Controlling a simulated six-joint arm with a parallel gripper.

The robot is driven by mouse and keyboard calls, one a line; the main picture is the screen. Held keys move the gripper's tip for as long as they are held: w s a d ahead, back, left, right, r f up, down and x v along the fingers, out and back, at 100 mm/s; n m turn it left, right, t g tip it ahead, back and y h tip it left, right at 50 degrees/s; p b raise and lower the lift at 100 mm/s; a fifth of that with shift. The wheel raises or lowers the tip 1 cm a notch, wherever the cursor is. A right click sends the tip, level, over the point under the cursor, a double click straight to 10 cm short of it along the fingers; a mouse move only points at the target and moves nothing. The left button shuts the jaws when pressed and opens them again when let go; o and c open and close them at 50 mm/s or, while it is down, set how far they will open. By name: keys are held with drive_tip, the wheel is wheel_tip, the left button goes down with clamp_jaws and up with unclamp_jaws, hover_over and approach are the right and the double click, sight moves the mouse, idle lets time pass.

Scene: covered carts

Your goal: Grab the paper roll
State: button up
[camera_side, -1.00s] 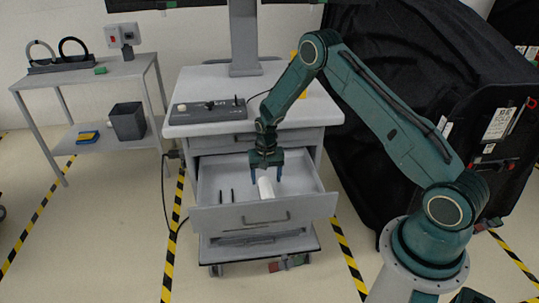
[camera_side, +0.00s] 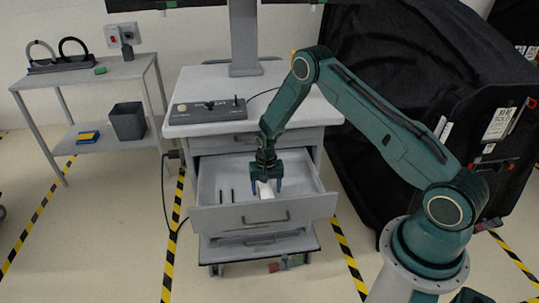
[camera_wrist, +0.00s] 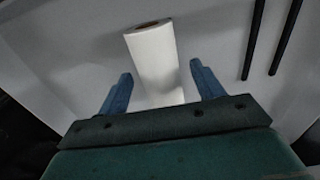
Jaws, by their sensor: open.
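The white paper roll (camera_side: 266,190) lies in the open drawer (camera_side: 222,216) of the grey cart. In the wrist view the paper roll (camera_wrist: 156,62) shows its brown core end at the top, and its near end is hidden behind my gripper's body. My gripper (camera_side: 267,186) is open and points down into the drawer. In the wrist view its two blue fingers (camera_wrist: 161,80) stand one on each side of the roll, with a gap visible on both sides.
The drawer walls surround the gripper closely. A control panel (camera_side: 208,110) sits on the cart top. A black covered cart (camera_side: 420,70) stands to the right.

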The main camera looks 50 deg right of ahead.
sight(266, 187)
drive_tip(key=c, duration=1.2)
drive_tip(key=shift+o, duration=0.2)
drive_tip(key=shift+r, duration=0.1)
drive_tip(key=shift+r, duration=4.9)
